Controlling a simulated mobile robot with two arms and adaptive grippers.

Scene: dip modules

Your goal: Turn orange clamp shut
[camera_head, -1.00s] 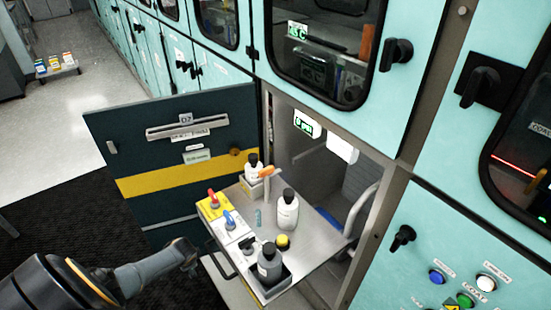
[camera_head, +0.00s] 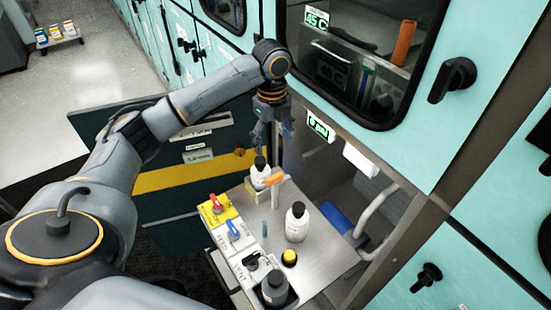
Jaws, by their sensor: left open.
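The orange clamp (camera_head: 275,179) is a small orange handle on top of a thin post at the back of the pull-out metal tray (camera_head: 325,262). It sits beside a white bottle with a black cap (camera_head: 261,172), which stands in a pale holder. My left gripper (camera_head: 267,145) points down from above, over the capped bottle and close to the clamp. It is open, and its fingers appear apart from the clamp. The clamp's lower part is partly hidden. My right gripper is out of view.
The tray also holds a white bottle (camera_head: 297,222), a yellow button (camera_head: 289,257), a dark-capped bottle (camera_head: 274,288), and red (camera_head: 216,203) and blue (camera_head: 233,229) switches. The open dark door (camera_head: 160,205) stands left; teal cabinets rise behind and right.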

